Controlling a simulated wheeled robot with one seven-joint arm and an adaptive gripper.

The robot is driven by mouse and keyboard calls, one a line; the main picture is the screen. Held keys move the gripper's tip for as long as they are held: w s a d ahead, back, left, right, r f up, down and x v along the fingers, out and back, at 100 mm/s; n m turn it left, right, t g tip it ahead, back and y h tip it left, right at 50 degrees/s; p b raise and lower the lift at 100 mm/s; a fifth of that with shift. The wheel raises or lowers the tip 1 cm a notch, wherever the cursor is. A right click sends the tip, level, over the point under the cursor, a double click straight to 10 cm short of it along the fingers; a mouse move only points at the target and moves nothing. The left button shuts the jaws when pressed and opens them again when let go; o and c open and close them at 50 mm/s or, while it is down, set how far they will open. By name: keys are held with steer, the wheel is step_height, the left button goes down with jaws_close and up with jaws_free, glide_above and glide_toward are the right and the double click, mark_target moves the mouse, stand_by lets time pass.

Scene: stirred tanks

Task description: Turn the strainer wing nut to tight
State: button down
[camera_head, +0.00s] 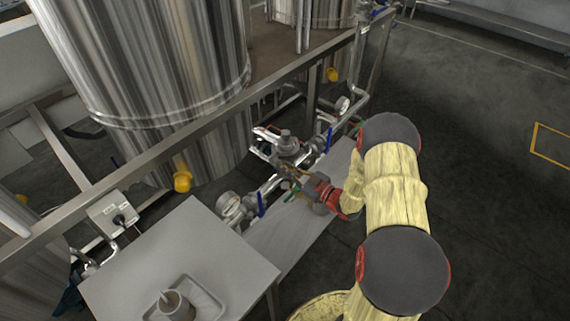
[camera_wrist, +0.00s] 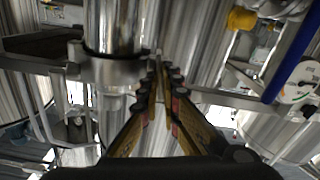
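My gripper (camera_head: 289,183) reaches left from my yellow arm to the pipework beside the low grey bench. In the wrist view my gripper's two fingers (camera_wrist: 160,70) run forward close together, with only a narrow gap at the tips. The tips are close to a shiny vertical metal cylinder with a collar (camera_wrist: 112,68), just left of them in the picture. I cannot tell whether they touch it or hold anything. A grey capped fitting (camera_head: 287,143) stands on the pipework beyond my gripper and may be the strainer. I cannot make out the wing nut in either view.
Pressure gauges (camera_head: 229,205) and blue-handled valves (camera_head: 261,203) flank the pipework. A metal rail (camera_head: 215,110) and large steel tanks (camera_head: 160,60) stand behind. A grey table (camera_head: 215,255) holding a tray with a cup is at lower left. Floor to the right is clear.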

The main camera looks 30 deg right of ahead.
steer(key=shift+w+r+m+p, duration=0.15)
steer(key=shift+m+p, duration=0.15)
steer(key=shift+m, duration=0.25)
steer(key=shift+w+r+m+p, duration=0.1)
steer(key=shift+m+p, duration=0.15)
steer(key=shift+m, duration=0.3)
steer(key=c, duration=2.1)
jaws_free()
steer(key=shift+o, duration=0.9)
steer(key=shift+f, duration=0.15)
steer(key=shift+s, duration=0.1)
steer(key=v, duration=0.8)
